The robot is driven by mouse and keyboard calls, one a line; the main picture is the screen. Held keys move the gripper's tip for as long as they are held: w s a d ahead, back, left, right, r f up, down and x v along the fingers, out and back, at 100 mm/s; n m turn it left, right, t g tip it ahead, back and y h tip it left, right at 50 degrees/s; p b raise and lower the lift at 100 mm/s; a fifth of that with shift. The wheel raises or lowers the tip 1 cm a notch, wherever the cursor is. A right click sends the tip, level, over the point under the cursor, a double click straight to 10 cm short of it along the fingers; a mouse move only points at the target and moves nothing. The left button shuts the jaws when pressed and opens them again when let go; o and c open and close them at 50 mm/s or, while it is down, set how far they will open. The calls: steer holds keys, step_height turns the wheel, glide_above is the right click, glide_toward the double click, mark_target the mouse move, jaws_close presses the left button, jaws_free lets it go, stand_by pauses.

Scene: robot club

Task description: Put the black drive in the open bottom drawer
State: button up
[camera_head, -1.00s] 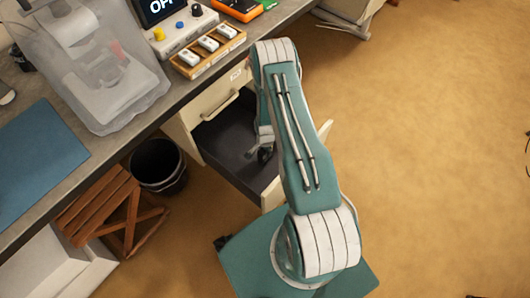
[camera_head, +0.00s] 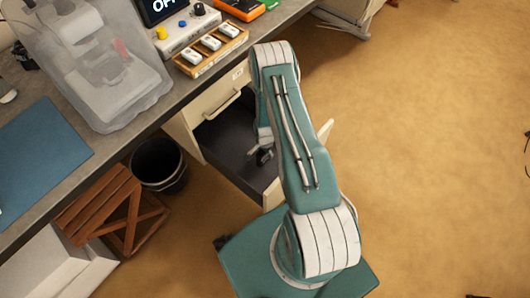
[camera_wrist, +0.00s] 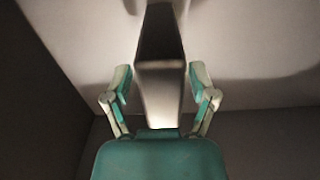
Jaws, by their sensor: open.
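The open bottom drawer (camera_head: 272,196) is cream outside with a dark inside, pulled out below the workbench. My gripper (camera_head: 263,156) is over or inside it, partly hidden by my own arm. In the wrist view my gripper (camera_wrist: 162,84) is open, with one finger on each side of a dark, long, box-like object (camera_wrist: 160,48). It looks like the black drive. Gaps show between it and both fingers. Whether it rests on the drawer floor is unclear. The drive cannot be made out in the head view.
The workbench holds a covered machine (camera_head: 100,70), a control box (camera_head: 180,28), a wooden tray of white modules (camera_head: 211,52) and a blue mat (camera_head: 38,160). A black bin (camera_head: 159,166) and wooden crate (camera_head: 105,212) stand left of the drawer. The floor (camera_head: 430,150) at right is mostly clear.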

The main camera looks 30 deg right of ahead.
step_height(320, 180, up, 12)
steer(key=a+r+n+t, duration=0.1)
steer(key=a+r+n, duration=0.2)
steer(key=r, duration=1.2)
steer(key=a+r+n+t, duration=0.2)
steer(key=a+r+n, duration=0.15)
steer(key=r, duration=1.25)
steer(key=s+a+r+n+t, duration=0.1)
steer(key=s+a+r+n, duration=0.2)
steer(key=s+r, duration=0.5)
steer(key=s+a+r+n+t, duration=0.1)
steer(key=s+a+r+n, duration=0.2)
steer(key=s+r, duration=0.5)
steer(key=s+n, duration=0.1)
steer(key=s, duration=0.2)
steer(key=shift+a+t, duration=0.15)
steer(key=shift+t, duration=0.15)
steer(key=shift+s+r+n, duration=0.1)
steer(key=shift+s+n, duration=0.05)
steer(key=shift+n, duration=0.1)
